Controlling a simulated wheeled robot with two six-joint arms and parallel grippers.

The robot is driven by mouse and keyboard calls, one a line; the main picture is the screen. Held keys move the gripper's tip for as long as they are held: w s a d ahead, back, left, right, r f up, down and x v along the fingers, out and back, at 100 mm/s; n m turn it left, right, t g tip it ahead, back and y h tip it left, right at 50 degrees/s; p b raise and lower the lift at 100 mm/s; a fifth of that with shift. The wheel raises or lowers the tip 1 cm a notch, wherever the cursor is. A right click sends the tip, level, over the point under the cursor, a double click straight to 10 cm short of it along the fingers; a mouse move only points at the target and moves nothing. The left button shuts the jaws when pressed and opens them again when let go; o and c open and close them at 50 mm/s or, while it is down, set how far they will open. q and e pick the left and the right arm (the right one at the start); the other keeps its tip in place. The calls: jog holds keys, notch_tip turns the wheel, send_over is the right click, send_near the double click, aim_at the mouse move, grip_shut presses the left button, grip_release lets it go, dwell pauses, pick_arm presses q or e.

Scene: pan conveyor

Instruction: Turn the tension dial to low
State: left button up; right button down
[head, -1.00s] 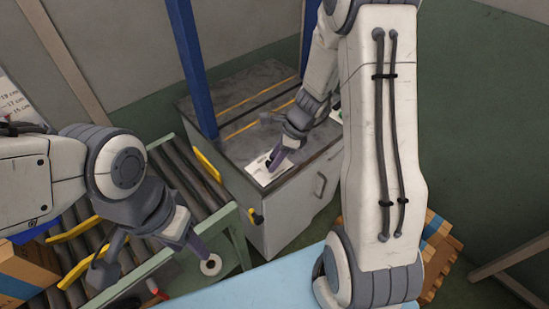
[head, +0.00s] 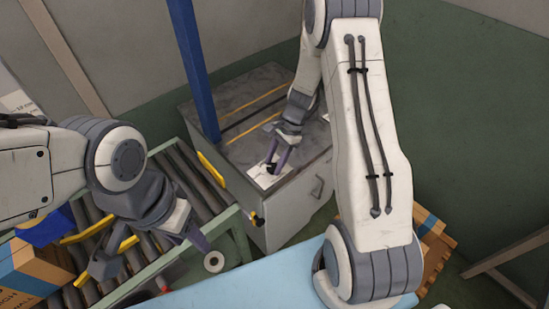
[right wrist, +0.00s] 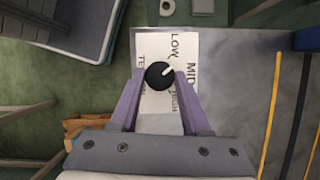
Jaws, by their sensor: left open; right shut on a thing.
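The tension dial is a black round knob (right wrist: 160,75) with a white pointer line, on a white label plate (right wrist: 150,50) marked LOW, MID and TENSION. In the right wrist view the pointer aims up and right, roughly between LOW and MID. My right gripper (right wrist: 160,80) is shut on the knob, one purple fingertip on each side. In the head view the plate (head: 258,175) lies on the cabinet top, with my right gripper (head: 276,164) over it, and the knob is small there. My left gripper (head: 155,256) is open over the conveyor side, away from the dial.
The grey cabinet (head: 290,215) carries yellow and black stripes on its top. A roller conveyor (head: 185,165) with yellow handles runs to its left. A blue post (head: 187,60) rises beside it. A light-blue tabletop (head: 270,280) lies in front.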

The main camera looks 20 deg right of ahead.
jog(key=shift+w+n+g+h+p, duration=0.15)
jog(key=shift+n+g+p, duration=0.25)
jog(key=shift+n, duration=0.65)
jog(key=shift+n+g+h+p, duration=0.25)
jog(key=shift+n+g+p, duration=0.1)
jog(key=shift+n, duration=0.7)
jog(key=shift+c, duration=1.9)
grip_release()
jog(key=v, duration=1)
jog(key=shift+r+b, duration=0.25)
jog(key=shift+b, duration=0.1)
